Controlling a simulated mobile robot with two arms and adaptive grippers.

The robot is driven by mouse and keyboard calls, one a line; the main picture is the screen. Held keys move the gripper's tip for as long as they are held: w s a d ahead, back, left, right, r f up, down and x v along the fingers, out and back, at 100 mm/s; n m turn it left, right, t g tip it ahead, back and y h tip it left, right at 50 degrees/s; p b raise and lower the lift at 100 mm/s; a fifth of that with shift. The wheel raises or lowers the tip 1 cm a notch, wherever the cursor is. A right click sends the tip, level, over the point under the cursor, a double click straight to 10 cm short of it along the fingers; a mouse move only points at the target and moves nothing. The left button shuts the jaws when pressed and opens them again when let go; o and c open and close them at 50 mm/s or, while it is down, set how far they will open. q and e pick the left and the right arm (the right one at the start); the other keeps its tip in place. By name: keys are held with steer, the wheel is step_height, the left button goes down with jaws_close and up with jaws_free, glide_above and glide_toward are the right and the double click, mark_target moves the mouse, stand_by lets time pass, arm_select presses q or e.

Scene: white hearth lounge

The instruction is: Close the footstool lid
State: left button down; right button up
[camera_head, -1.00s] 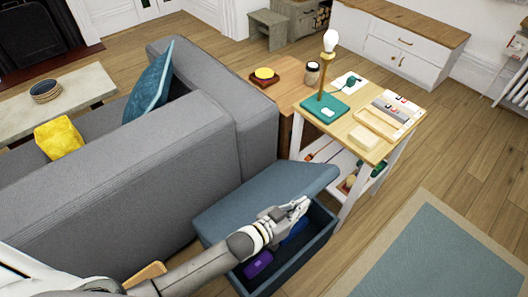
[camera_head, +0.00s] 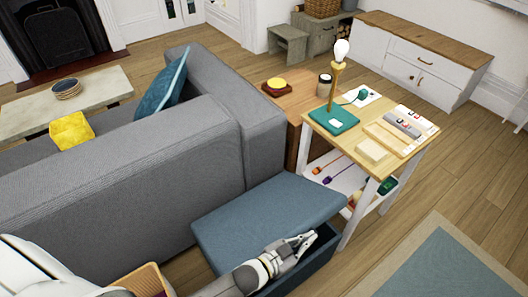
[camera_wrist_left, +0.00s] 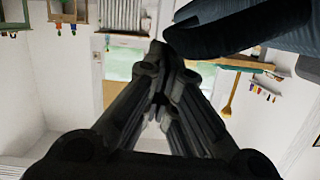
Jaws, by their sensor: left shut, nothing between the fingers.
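The footstool has a blue-grey padded lid (camera_head: 265,215) and a dark blue box (camera_head: 322,256) below it. The lid is tilted partly open, and a dark gap shows at its right front edge. My left gripper (camera_head: 305,243) is shut and empty, at the lid's front edge over the opening. Whether it touches the lid is unclear. In the left wrist view the closed fingers (camera_wrist_left: 163,70) point up the picture, and a dark blue padded edge, seemingly the lid (camera_wrist_left: 250,28), lies at upper right. The box's contents are hidden. My right gripper is not in view.
A grey sofa (camera_head: 100,205) stands left of and behind the footstool. A wooden-topped side table (camera_head: 345,135) with a lamp (camera_head: 337,90) stands close behind right. Wooden floor (camera_head: 400,215) is clear at right, beside a rug (camera_head: 440,262).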

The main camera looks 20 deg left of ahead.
arm_select(q)
steer(key=shift+r+p, duration=0.3)
steer(key=shift+s+a+r+g+y+p, duration=1.7)
steer(key=shift+s+a+r+g, duration=0.95)
steer(key=shift+s+r, duration=2.4)
steer(key=x, duration=0.3)
steer(key=b+x, duration=0.1)
steer(key=x, duration=0.2)
steer(key=w+x, duration=0.1)
steer(key=x, duration=0.2)
steer(key=shift+w+a+r, duration=0.15)
steer(key=shift+w+r, duration=0.05)
steer(key=shift+r, duration=0.05)
step_height(320, 180, down, 3)
steer(key=shift+a+r+b, duration=0.1)
steer(key=shift+r+b, duration=0.15)
steer(key=shift+b, duration=0.15)
steer(key=shift+f, duration=0.7)
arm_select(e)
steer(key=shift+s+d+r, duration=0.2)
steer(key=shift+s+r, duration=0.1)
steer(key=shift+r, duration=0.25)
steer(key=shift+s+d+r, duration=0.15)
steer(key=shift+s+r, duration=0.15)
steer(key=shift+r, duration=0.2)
